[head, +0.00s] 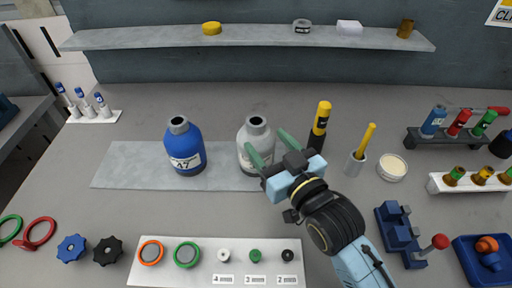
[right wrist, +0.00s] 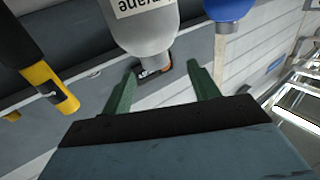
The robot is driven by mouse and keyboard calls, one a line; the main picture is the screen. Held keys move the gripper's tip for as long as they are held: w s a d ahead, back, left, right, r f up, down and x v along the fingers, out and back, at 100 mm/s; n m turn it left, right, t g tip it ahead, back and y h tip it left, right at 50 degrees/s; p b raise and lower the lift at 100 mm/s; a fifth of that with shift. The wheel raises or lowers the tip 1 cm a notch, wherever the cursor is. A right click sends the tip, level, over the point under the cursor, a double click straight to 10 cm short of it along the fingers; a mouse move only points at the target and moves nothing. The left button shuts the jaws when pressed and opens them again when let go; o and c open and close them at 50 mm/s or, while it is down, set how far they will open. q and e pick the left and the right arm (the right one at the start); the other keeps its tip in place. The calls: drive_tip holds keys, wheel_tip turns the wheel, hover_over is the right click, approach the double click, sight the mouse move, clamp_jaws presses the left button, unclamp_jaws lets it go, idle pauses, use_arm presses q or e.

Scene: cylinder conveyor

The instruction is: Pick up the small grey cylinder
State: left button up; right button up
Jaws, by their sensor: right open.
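The small grey cylinder (head: 252,135) is a grey bottle shape with a dark-topped neck and a pale label, upright on the mat at the middle of the bench. My right gripper (head: 266,140) is open and empty at its front right. In the head view one green finger overlaps the cylinder's front and the other is to its right. The right wrist view, upside down, shows the grey cylinder (right wrist: 150,35) just beyond the open fingers (right wrist: 162,66). I cannot tell whether a finger touches it. My left gripper is not in view.
A blue cylinder (head: 186,150) stands left of the grey one on the grey mat (head: 125,170). A black and yellow marker-like object (head: 321,118) stands close on the right, then a cup (head: 356,164) with a yellow handle. A panel of knobs (head: 205,275) lies in front. A shelf (head: 150,40) runs behind.

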sight(261, 130)
drive_tip(key=shift+w+a, duration=0.3)
drive_tip(key=shift+w, duration=0.25)
drive_tip(key=shift+w+a, duration=0.1)
drive_tip(key=shift+w, duration=0.1)
drive_tip(key=x, duration=0.4)
drive_tip(key=shift+w+d, duration=0.25)
drive_tip(key=shift+d, duration=0.1)
drive_tip(key=shift+w+a, duration=0.3)
drive_tip(key=shift+w, duration=0.15)
drive_tip(key=shift+c, duration=0.6)
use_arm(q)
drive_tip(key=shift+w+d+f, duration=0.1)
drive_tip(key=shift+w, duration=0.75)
use_arm(e)
clamp_jaws()
drive_tip(key=shift+r, duration=0.15)
